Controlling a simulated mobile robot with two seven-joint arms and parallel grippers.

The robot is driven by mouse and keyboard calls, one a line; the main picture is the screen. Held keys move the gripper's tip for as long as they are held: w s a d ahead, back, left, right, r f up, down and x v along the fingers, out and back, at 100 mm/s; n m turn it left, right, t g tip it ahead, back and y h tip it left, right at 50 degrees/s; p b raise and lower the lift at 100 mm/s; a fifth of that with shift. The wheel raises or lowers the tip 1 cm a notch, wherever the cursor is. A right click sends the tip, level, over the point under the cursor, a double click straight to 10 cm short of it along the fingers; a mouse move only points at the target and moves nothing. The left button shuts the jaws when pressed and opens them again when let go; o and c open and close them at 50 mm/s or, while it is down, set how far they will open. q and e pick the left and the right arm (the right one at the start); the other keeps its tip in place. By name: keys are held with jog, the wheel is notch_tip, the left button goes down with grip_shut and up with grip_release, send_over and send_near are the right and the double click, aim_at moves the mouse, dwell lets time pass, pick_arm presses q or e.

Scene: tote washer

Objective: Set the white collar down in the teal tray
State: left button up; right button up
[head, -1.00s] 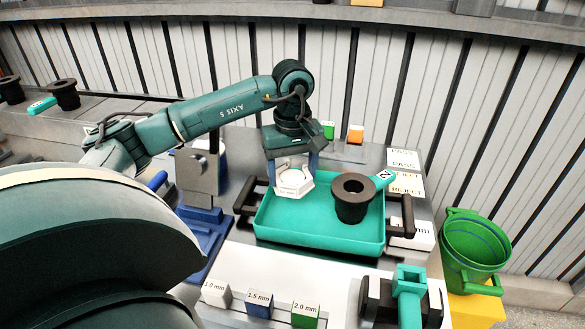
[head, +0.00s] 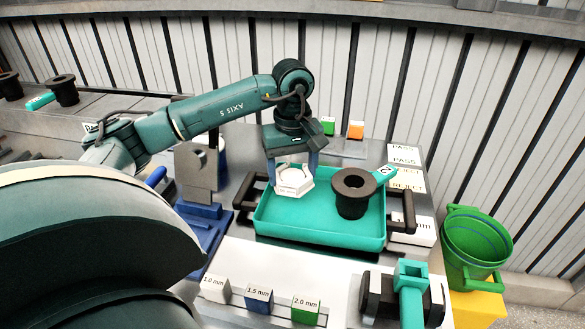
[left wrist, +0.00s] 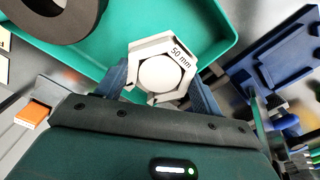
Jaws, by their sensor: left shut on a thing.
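The white collar (head: 293,181) is a polygonal ring marked "50 mm" in the left wrist view (left wrist: 162,68). My left gripper (head: 292,168) is shut on it, with a blue finger on each side. The collar is over the left part of the teal tray (head: 320,232), inside its rim as seen from the head. I cannot tell whether it touches the tray floor. A black flanged part (head: 352,194) with a teal tag stands in the tray to the right of the collar. My right gripper is not seen.
The tray has black handles at its left and right (head: 407,215). A blue stand with a grey plate (head: 200,175) is left of it. Labelled blocks (head: 259,300) and a teal fixture (head: 410,285) are in front. A green bucket (head: 474,245) stands at right.

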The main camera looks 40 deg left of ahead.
aim_at(293, 203)
pick_arm(q)
jog(key=shift+f, duration=0.25)
dwell(0.3)
jog(key=shift+f+b, duration=0.6)
jog(key=shift+b, duration=0.05)
jog(key=shift+f+b, duration=0.3)
jog(key=shift+f, duration=0.1)
jog(key=shift+f+b, duration=0.5)
jog(key=shift+f, duration=0.15)
jog(key=shift+f+b, duration=0.85)
jog(key=shift+f, duration=0.25)
jog(key=shift+f, duration=0.1)
